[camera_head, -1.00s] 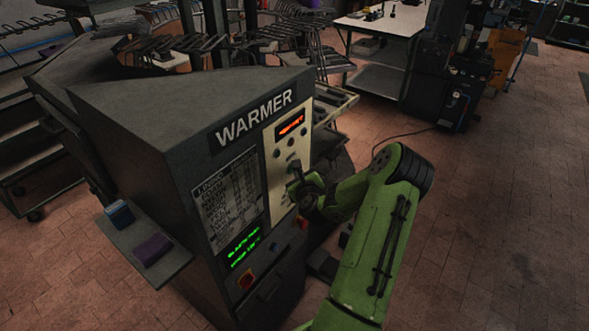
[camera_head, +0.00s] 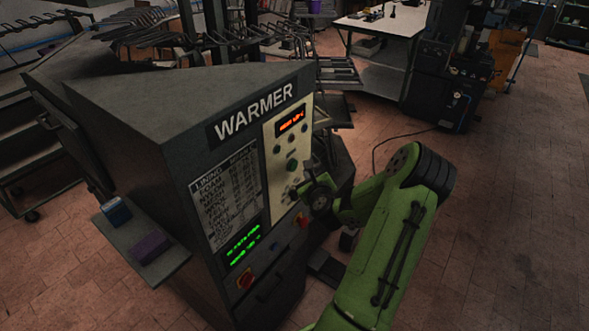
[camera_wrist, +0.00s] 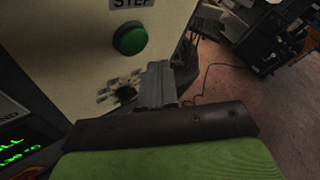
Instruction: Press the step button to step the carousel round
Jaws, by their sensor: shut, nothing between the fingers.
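The dark grey warmer cabinet (camera_head: 130,110) has a cream control panel (camera_head: 275,180) on its front right. The green step button (camera_wrist: 130,41) sits below a "STEP" label (camera_wrist: 131,3) in the wrist view. It shows in the head view as a green button (camera_head: 292,164) low on the panel. My gripper (camera_wrist: 158,75) is shut and empty. Its fingertips are below and right of the button in the wrist view, apart from it. In the head view my gripper (camera_head: 302,182) is in front of the panel's lower right. The carousel's wire racks (camera_head: 150,35) stand behind the cabinet.
An orange display (camera_head: 290,122) and other small buttons are higher on the panel. A side shelf (camera_head: 165,268) holds a blue box and a purple box. Open floor lies to the right.

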